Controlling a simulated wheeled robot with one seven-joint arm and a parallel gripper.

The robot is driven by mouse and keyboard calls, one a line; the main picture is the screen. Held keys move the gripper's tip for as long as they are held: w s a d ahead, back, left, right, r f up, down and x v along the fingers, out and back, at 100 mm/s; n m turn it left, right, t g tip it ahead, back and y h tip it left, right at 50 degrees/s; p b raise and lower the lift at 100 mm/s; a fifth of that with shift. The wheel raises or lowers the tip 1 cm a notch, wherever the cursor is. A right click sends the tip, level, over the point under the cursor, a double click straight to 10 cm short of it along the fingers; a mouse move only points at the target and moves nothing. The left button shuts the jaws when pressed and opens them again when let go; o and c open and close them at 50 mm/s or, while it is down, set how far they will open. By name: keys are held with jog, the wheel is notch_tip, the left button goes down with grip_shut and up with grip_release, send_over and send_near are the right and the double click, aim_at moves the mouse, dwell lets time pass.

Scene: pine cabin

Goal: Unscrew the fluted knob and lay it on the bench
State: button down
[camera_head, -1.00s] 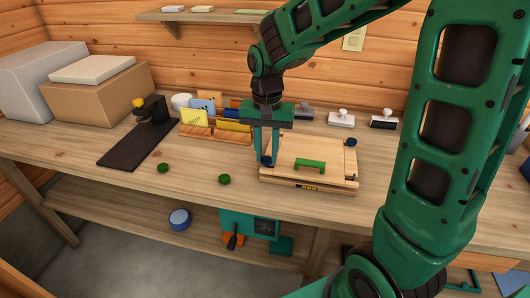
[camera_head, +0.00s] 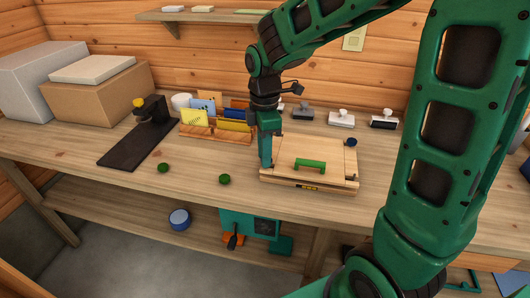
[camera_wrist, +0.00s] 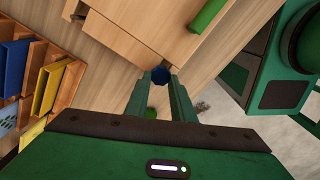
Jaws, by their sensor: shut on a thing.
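A wooden press or box (camera_head: 285,178) with a green handle (camera_head: 310,164) on its lid lies flat on the bench (camera_head: 130,185). My gripper (camera_head: 266,164) points down at the lid's left side. In the wrist view its fingertips (camera_wrist: 160,80) are shut on a dark blue knob (camera_wrist: 160,75), which the fingers hide in the head view. I cannot tell whether this knob is still on its stud. Another dark blue knob (camera_head: 350,142) sits at the lid's back right corner. Two green knobs (camera_head: 163,168) (camera_head: 224,179) lie loose on the bench front.
A card rack (camera_head: 215,131) stands behind and left of the press, with a dark stand (camera_head: 135,145) farther left. Stamps (camera_head: 341,119) (camera_head: 383,120) stand behind it. Bare bench lies left of the press, around the green knobs.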

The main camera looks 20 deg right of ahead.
jog(key=n, duration=0.3)
jog(key=shift+d+n, duration=0.2)
jog(key=shift+n, duration=0.2)
jog(key=n, duration=0.4)
jog(key=shift+r, duration=0.1)
jog(key=shift+w+r, duration=0.1)
jog(key=shift+r, duration=0.85)
jog(key=shift+a+r, duration=0.1)
jog(key=shift+r, duration=1.45)
